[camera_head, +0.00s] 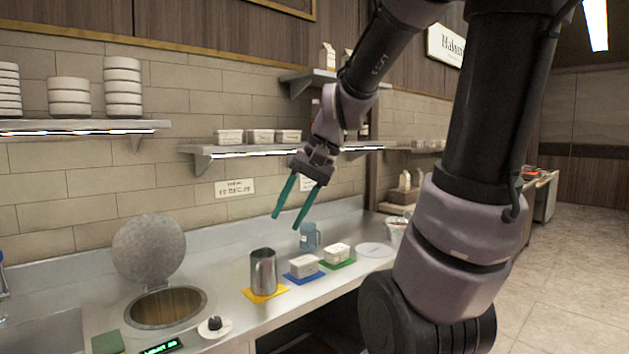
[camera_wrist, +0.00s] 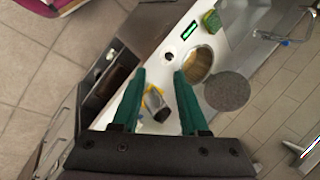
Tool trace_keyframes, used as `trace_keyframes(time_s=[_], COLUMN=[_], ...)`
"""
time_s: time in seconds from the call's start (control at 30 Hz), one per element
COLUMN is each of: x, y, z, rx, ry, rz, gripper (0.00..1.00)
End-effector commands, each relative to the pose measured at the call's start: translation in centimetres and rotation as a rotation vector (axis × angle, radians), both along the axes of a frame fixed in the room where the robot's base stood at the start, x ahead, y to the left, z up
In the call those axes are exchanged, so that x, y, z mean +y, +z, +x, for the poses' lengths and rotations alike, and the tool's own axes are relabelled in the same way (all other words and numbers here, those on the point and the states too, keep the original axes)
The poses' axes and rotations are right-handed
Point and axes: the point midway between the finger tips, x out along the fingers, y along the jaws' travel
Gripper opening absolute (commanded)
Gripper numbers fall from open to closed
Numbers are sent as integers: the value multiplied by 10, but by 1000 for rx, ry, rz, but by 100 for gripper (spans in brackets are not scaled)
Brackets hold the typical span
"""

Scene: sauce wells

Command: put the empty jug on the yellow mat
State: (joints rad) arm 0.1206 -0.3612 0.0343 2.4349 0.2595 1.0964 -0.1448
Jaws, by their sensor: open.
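A steel jug (camera_head: 263,272) with a handle stands upright on the yellow mat (camera_head: 283,289) on the counter. The jug shows in the wrist view (camera_wrist: 156,104) between my fingers, farther off, with an edge of the yellow mat (camera_wrist: 151,89) beside it. I cannot tell whether the jug holds anything. A bluish see-through jug (camera_head: 308,238) stands farther back on the counter, by the wall. My gripper (camera_head: 286,221) has two green fingers, spread apart and empty, above the counter. It also shows in the wrist view (camera_wrist: 160,72).
White tubs sit on a blue mat (camera_head: 290,276) and a green mat (camera_head: 350,263) right of the steel jug. A round well (camera_head: 166,307) with its lid (camera_head: 148,248) raised is at the left. A shelf (camera_head: 235,150) runs along the wall behind my gripper.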

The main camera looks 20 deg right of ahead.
Motion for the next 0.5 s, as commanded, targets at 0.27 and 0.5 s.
trace_keyframes(time_s=[0.27, 0.5], x=[-26, -34], y=[54, 67], z=[-35, -43], rx=[-337, -423], ry=[56, 60], rz=[-240, -293], gripper=[43, 43])
